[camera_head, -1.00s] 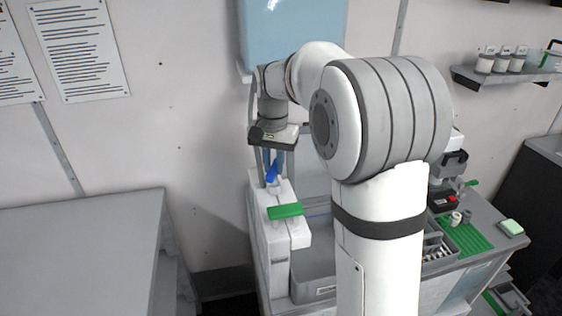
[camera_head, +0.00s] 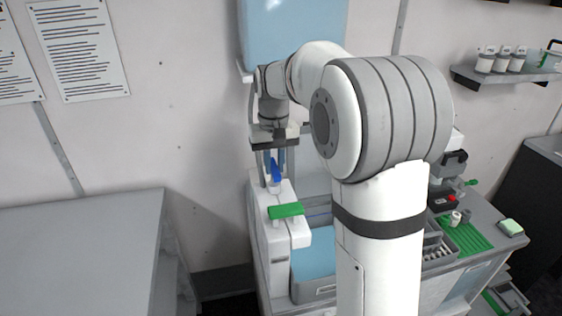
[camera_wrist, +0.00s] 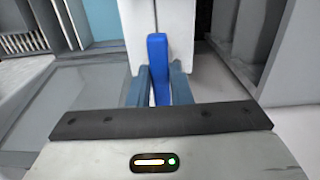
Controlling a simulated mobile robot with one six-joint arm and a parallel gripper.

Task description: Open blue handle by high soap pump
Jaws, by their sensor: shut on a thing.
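The blue handle (camera_head: 275,171) sits on top of the white dispenser unit (camera_head: 274,243), at its back end. My gripper (camera_head: 274,163) points down over it and is shut on the blue handle. In the wrist view the blue handle (camera_wrist: 158,68) stands between the two blue-grey fingers of my gripper (camera_wrist: 159,88), with the white unit behind it. A green handle (camera_head: 286,211) lies across the front of the same unit. The lower part of the blue handle's mount is partly hidden.
A grey basin with light blue in it (camera_head: 313,290) is right of the unit. My arm hides part of the counter. A green mat (camera_head: 466,240) with small items lies at the right. A grey table (camera_head: 80,250) stands at the left with a clear top.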

